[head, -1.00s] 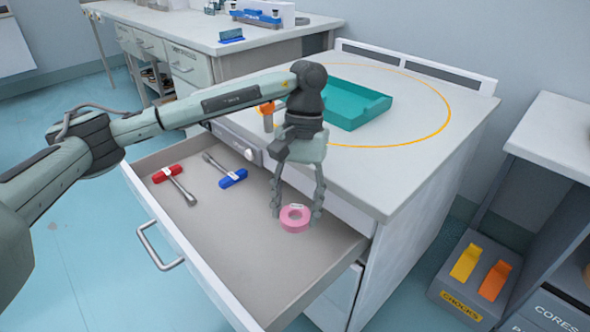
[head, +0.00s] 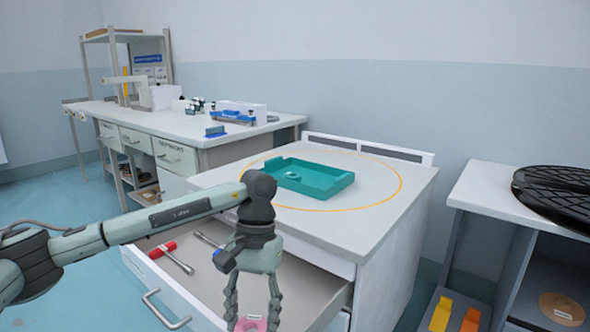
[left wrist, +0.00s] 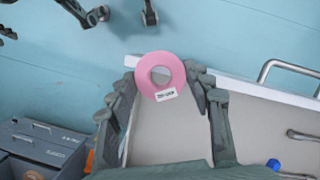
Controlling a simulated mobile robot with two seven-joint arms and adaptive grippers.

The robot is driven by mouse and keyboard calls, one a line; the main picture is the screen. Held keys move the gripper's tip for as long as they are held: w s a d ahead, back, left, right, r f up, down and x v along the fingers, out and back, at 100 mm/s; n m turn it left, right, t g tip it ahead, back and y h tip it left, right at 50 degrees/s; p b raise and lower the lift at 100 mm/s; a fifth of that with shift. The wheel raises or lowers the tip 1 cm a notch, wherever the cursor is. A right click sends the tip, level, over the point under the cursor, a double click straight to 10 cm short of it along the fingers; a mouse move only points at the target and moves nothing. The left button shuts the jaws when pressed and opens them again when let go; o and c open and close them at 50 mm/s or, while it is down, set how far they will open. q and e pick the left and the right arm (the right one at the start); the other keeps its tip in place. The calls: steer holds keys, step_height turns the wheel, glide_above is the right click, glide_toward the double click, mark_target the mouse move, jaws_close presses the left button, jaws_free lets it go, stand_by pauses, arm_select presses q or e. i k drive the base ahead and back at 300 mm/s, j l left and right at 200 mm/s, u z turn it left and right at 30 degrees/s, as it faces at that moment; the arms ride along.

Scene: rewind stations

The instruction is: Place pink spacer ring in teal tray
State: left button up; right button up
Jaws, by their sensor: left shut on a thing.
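The pink spacer ring (head: 250,325) shows at the bottom edge of the head view, partly cut off. My left gripper (head: 252,316) points down and is shut on it. In the left wrist view the ring (left wrist: 160,76) sits between the fingertips, with a small white label on it. It appears over the drawer's edge and floor; its exact height is hard to tell. The teal tray (head: 330,190) lies on the cabinet top, behind and to the right of the gripper. A small pale ring-like shape shows inside the tray. My right gripper is not clearly seen.
The open drawer (head: 300,285) holds a red-handled screwdriver (head: 162,250) and a blue-handled tool (left wrist: 273,164). A yellow circle (head: 402,186) surrounds the tray, with clear cabinet top around it. A right-hand bench (head: 480,196) carries black discs (head: 560,195).

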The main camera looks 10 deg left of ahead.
mark_target(315, 186)
steer(key=u, duration=1.3)
steer(key=l, duration=0.95)
steer(key=i+l+u, duration=0.15)
steer(key=l, duration=0.75)
